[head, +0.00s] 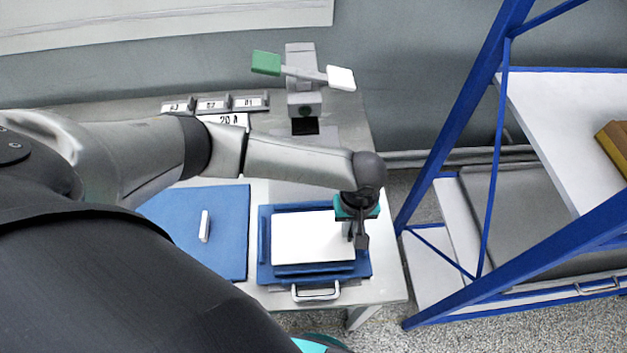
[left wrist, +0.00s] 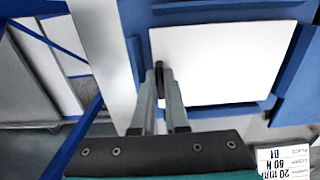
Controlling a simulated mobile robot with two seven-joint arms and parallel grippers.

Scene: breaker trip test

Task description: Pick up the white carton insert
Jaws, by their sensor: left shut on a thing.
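The white carton insert (head: 305,238) is a flat white panel lying in a blue tray (head: 264,268) on the table. It also shows in the left wrist view (left wrist: 225,62), with blue walls around it. My left gripper (head: 357,236) points down at the insert's right edge. In the left wrist view its fingers (left wrist: 164,80) are shut on the edge of the insert, one on each side. The insert still appears to lie flat within the blue walls. My right gripper is not in view.
A blue mat (head: 218,258) with a small white bar (head: 204,226) lies left of the tray. A grey device (head: 303,95) with a green and a white paddle stands behind, near labelled blocks (head: 215,104). A blue-framed shelf (head: 455,130) stands close on the right.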

